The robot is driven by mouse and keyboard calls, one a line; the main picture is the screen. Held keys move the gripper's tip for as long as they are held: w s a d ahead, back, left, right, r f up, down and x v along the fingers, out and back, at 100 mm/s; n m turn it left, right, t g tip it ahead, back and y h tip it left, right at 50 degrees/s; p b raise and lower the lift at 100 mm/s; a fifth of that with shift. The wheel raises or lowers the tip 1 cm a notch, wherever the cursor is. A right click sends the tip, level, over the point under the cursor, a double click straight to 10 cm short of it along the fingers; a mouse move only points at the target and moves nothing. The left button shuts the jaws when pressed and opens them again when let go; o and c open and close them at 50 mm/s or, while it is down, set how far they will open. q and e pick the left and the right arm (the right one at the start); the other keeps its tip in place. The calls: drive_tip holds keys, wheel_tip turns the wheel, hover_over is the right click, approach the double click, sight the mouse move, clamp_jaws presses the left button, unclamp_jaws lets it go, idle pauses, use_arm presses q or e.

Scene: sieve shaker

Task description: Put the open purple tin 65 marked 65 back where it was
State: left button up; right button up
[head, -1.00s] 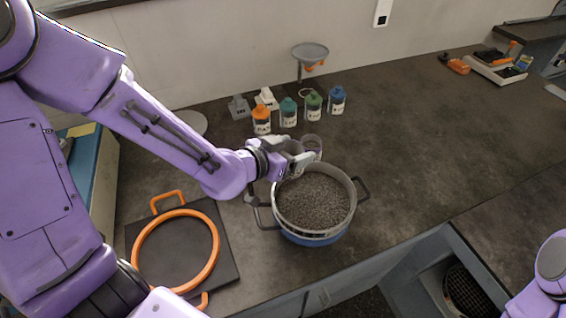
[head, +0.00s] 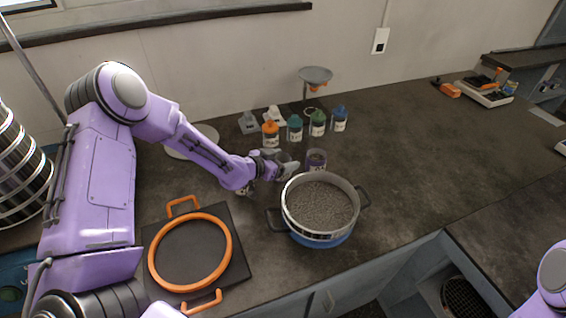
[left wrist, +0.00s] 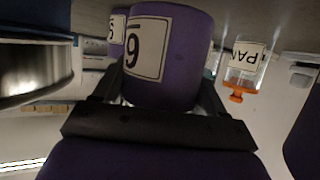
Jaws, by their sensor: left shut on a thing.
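My left gripper (head: 287,168) is shut on a purple tin (left wrist: 168,55), low over the counter behind and left of the sieve pot. In the left wrist view, which is upside down, the tin sits between both fingers; its white label shows one digit, like a 6 turned over, and the rest is out of sight. Another purple tin with a part-hidden label (left wrist: 117,28) stands behind it. In the head view an open purple tin (head: 316,160) shows right by the fingertips; whether it is the held one I cannot tell. My right gripper is not in view.
The pot of grey grains (head: 320,208) stands close on the right. Several capped bottles (head: 295,128) stand behind, with a funnel stand (head: 316,76). A black board with an orange ring (head: 190,252) lies front left.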

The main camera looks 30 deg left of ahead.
use_arm(q)
drive_tip(key=shift+w+f, duration=0.2)
drive_tip(key=shift+f, duration=0.3)
drive_tip(key=shift+w+f, duration=0.2)
drive_tip(key=shift+f, duration=0.25)
drive_tip(key=shift+s+r, duration=0.15)
drive_tip(key=shift+s+f+b, duration=0.1)
drive_tip(key=shift+f+b, duration=0.15)
drive_tip(key=shift+b, duration=0.05)
drive_tip(key=o, duration=1.2)
drive_tip(key=shift+r+p, duration=0.3)
drive_tip(key=shift+s+a+r, duration=0.1)
drive_tip(key=shift+s+r, duration=0.05)
drive_tip(key=shift+s, duration=0.1)
drive_tip(key=v, duration=1.1)
